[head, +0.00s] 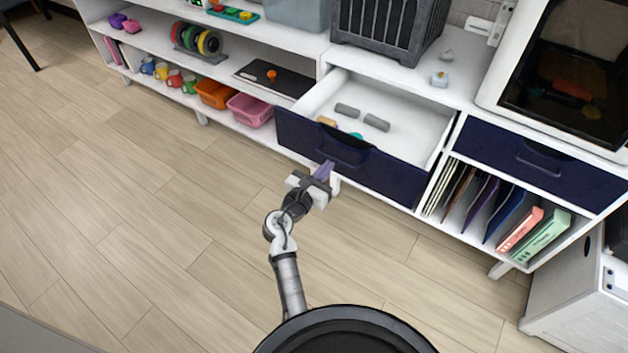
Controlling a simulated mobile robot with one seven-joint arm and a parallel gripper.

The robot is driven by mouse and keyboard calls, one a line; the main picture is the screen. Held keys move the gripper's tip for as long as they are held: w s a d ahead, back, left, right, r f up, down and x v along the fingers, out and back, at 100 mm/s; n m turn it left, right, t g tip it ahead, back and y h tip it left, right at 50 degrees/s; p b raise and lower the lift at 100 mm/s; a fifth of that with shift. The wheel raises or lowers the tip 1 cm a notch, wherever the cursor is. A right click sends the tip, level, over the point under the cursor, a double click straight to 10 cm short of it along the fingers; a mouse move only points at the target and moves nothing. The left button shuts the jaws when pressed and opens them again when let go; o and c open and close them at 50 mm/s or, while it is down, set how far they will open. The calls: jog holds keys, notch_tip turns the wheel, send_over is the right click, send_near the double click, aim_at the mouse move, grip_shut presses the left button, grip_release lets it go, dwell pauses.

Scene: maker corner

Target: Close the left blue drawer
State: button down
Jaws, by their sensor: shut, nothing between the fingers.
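The left blue drawer (400,180) stands pulled out of the white cabinet, with its dark blue front toward me and its white inside showing. Two grey rounded pieces (362,117), a tan piece (327,121) and a teal piece (356,135) lie in it. My gripper (326,170) is just in front of the drawer's front, near its handle (342,150). Its fingers are shut with nothing between them. I cannot tell whether the fingertips touch the front.
The right blue drawer (535,163) is shut, above a compartment of upright folders (500,215). Left shelves hold mugs, an orange bin (215,93) and a pink bin (250,109). A dark crate (388,28) stands on the cabinet top. The wooden floor (130,200) in front is clear.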

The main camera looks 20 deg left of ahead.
jog(key=shift+x, duration=1.4)
